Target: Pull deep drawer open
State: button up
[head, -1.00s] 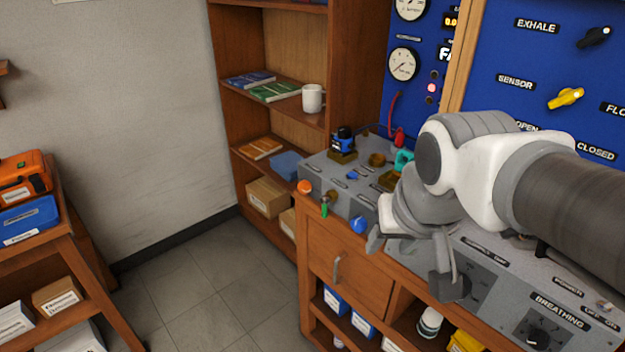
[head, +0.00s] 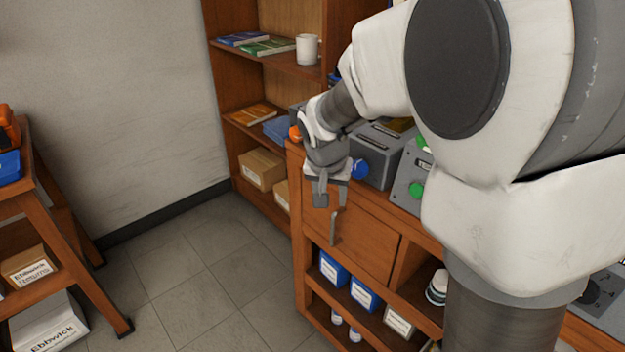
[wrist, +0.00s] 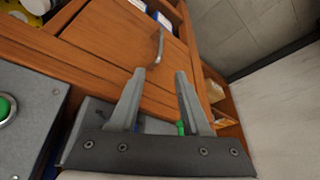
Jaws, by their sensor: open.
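The deep drawer is a wooden front (head: 362,242) in the bench below the panel, and it looks closed. Its thin grey upright handle (head: 334,228) is on the left part of the front. In the wrist view, the drawer front (wrist: 115,38) fills the upper middle and its handle (wrist: 156,49) stands just beyond the fingertips. My gripper (head: 328,203) is open and empty, just above the handle in the head view. In the wrist view my two fingers (wrist: 160,73) are apart, with nothing between the tips. The handle appears not to be between them.
Blue boxes (head: 364,294) and a striped jar (head: 437,287) stand in the bench's open shelves. A bookcase (head: 235,85) with a white mug (head: 307,50) is behind. A wooden cart (head: 62,225) stands left. The grey floor (head: 200,265) before the drawer is clear. My arm hides much of the right.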

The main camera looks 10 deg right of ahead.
aim_at(333, 223)
jog(key=b+x, duration=0.4)
jog(key=x, duration=1.2)
jog(key=shift+f+b, duration=0.1)
jog(key=shift+b, duration=0.2)
grip_shut()
dwell(0.5)
